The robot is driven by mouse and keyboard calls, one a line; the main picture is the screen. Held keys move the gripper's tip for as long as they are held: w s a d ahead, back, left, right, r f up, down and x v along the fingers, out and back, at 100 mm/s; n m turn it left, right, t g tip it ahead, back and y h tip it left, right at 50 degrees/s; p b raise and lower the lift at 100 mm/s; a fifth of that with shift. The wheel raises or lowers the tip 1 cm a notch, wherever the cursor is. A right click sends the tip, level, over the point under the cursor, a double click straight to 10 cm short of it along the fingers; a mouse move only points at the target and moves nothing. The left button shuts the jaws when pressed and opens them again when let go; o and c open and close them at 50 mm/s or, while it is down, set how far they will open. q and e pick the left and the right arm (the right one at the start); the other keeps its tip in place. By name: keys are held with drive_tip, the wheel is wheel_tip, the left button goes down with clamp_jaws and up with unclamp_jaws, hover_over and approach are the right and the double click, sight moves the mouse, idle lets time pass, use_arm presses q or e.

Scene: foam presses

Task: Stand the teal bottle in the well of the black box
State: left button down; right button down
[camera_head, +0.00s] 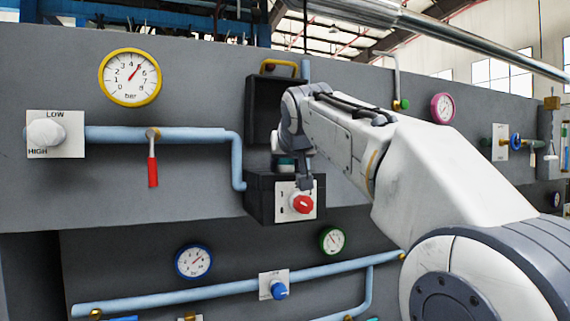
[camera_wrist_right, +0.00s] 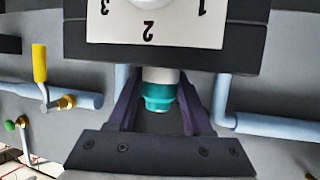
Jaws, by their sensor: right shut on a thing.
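The black box (camera_head: 259,200) is mounted on the grey wall, with its dark lid (camera_head: 262,105) raised behind it. The teal bottle (camera_head: 285,163) shows as a small band just above the box's top edge. In the right wrist view, the bottle (camera_wrist_right: 158,97) has a teal end and a pale part below it. It stands between the purple fingers of my right gripper (camera_wrist_right: 158,110), which is shut on it. The bottle's far part is hidden behind the box's front edge, so whether it touches the well floor cannot be told. My left gripper is not in view.
A red knob (camera_head: 302,204) sits on the box's front plate. A blue pipe (camera_head: 200,135) bends down beside the box at left, with a red lever (camera_head: 152,170) on it. Gauges are on the wall. A yellow handle (camera_wrist_right: 40,60) shows in the right wrist view.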

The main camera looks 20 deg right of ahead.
drive_tip(key=shift+c, duration=1.2)
unclamp_jaws()
